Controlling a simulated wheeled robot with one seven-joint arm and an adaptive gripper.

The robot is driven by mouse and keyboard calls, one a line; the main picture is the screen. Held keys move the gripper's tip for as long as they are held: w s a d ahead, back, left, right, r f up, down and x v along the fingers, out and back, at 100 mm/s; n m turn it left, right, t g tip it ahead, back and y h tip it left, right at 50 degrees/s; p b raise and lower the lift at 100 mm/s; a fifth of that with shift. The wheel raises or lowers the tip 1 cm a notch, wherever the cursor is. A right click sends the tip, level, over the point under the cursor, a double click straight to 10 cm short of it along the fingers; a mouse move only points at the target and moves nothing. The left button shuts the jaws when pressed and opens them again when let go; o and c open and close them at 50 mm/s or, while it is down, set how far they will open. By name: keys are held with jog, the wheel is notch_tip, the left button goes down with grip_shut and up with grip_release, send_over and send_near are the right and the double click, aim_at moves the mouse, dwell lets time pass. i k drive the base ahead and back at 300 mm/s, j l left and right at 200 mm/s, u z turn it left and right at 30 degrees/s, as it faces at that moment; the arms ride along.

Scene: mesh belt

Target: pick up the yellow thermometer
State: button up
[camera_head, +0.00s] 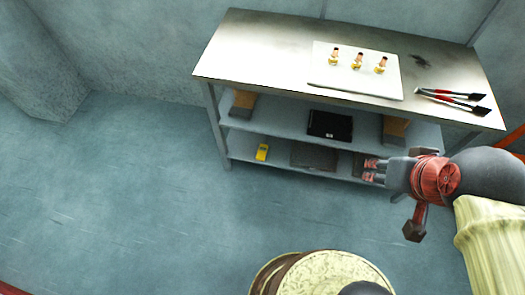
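A small yellow object (262,152), which looks like the yellow thermometer, stands or lies on the left part of the lowest shelf (240,146) of a metal table. It is too small for its details to show. My gripper (369,170) is at the right, in front of the right end of the lower shelves and well to the right of the yellow object.
Below are a black device (330,125), brown blocks (243,103) and a dark flat panel (314,157). The floor (150,200) in front is clear.

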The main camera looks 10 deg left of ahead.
aim_at(261, 156)
jog(key=j+z, duration=0.1)
jog(key=j, duration=0.6)
jog(key=i+j+z, duration=0.1)
jog(key=j, duration=0.65)
jog(key=j+z, duration=0.1)
jog(key=j, duration=0.65)
jog(key=j+z, duration=0.15)
jog(key=j, duration=0.55)
jog(key=j+z, duration=0.1)
jog(key=j, duration=0.65)
jog(key=k+j+z, duration=0.1)
jog(key=j, duration=0.6)
jog(key=k+j+z, duration=0.1)
jog(key=j, duration=0.6)
jog(key=i, duration=0.5)
